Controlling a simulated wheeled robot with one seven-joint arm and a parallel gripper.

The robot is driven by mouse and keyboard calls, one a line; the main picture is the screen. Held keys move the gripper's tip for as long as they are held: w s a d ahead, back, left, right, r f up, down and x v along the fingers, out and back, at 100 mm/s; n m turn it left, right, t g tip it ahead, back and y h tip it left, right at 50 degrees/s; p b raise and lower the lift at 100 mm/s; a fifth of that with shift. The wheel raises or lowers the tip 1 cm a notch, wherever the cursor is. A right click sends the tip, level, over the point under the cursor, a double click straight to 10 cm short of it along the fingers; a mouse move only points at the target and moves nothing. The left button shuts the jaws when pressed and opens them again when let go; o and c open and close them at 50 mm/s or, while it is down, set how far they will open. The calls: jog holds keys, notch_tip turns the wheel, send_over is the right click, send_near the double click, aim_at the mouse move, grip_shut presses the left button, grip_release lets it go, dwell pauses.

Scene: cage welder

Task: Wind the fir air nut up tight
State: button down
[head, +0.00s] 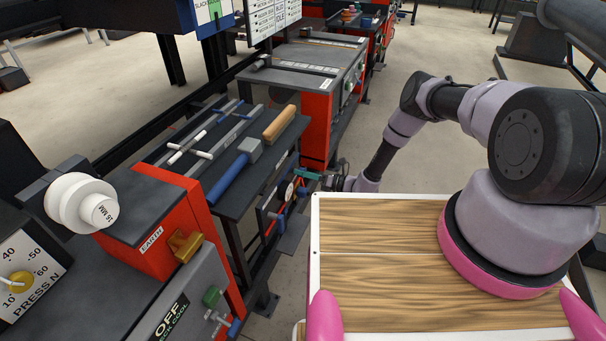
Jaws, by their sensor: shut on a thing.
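My arm reaches out to the front of the bench, and my gripper (318,181) is small and far off at the bench's front panel. It is shut on a small dark green piece (306,174), which looks like the fir air nut. The piece sits just right of a round white-faced gauge (289,190) on the panel. The fingers and wrist partly cover the nut, so its thread and seating cannot be made out.
A red and grey welder (165,230) stands at the near left. Another red machine (316,120) stands beyond.

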jog(key=m, duration=0.5)
jog(key=shift+d+m, duration=0.1)
jog(key=shift+m, duration=2.5)
jog(key=shift+c, duration=2.3)
grip_release()
jog(key=v, duration=1)
jog(key=shift+s+d, duration=0.2)
jog(key=shift+d, duration=0.15)
